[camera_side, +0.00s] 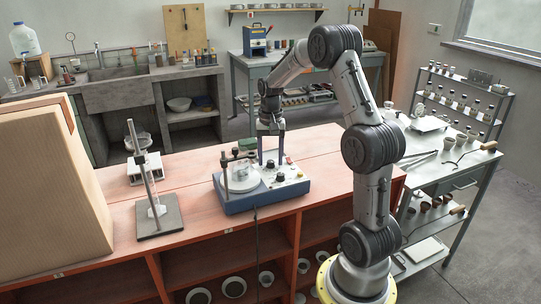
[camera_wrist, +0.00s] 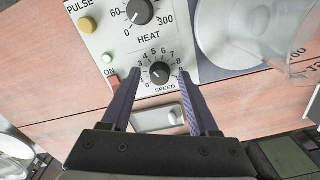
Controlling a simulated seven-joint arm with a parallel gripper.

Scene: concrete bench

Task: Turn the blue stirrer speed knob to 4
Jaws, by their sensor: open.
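The blue stirrer (camera_side: 262,200) sits on the red-brown bench top, with black knobs on its pale panel. In the wrist view the black SPEED knob (camera_wrist: 160,73) has a printed number scale around it. I cannot read its pointer setting with certainty. My gripper (camera_wrist: 158,75) is open, with one dark finger on each side of this knob. I cannot tell whether the fingers touch it. In the side view my gripper (camera_side: 271,160) points down over the panel, and its fingertips partly hide the knobs.
The HEAT knob (camera_wrist: 140,11), a yellow button (camera_wrist: 87,25) and a green light (camera_wrist: 109,58) are near the SPEED knob. A glass vessel (camera_side: 240,172) stands on the stirrer's plate. A rod stand (camera_side: 160,215) and a large box (camera_side: 45,190) are to the left.

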